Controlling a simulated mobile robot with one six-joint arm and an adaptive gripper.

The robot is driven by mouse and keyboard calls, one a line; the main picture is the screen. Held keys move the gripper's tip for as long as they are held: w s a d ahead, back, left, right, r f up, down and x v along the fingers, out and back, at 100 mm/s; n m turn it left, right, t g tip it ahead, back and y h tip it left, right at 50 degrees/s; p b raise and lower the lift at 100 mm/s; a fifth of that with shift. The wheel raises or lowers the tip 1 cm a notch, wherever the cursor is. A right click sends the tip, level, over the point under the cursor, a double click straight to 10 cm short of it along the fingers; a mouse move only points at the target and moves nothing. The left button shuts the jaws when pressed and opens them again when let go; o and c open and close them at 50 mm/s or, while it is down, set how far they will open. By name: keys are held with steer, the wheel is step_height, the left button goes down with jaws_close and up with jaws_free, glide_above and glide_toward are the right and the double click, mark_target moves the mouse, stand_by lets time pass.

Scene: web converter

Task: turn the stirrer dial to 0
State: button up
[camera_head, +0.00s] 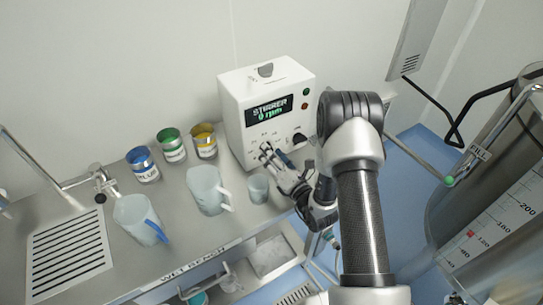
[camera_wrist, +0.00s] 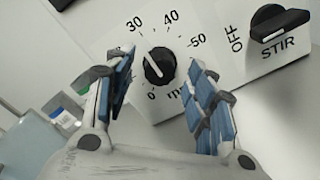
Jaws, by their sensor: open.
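The stirrer (camera_head: 240,112) is a white box on the bench in the head view, its display reading "STIRRER 0 rpm". Its speed dial (camera_wrist: 159,68) is a round black knob in the wrist view, with a white pointer line aimed up and left, near the 30 mark. The 0 mark (camera_wrist: 151,95) is below the dial. My gripper (camera_wrist: 162,66) is open, with one blue-padded finger on each side of the dial; contact cannot be told. In the head view my gripper (camera_head: 268,152) is at the stirrer's front face and covers the dial.
A black STIR switch (camera_wrist: 280,22) sits right of the dial, marked OFF on its left. Paint cans (camera_head: 173,147), a jug (camera_head: 206,190) and a small beaker (camera_head: 258,188) stand left of my gripper. A large tank (camera_head: 490,220) is at the right.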

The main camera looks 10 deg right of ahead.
steer(key=shift+w, duration=0.25)
steer(key=shift+c, duration=0.6)
steer(key=c, duration=1)
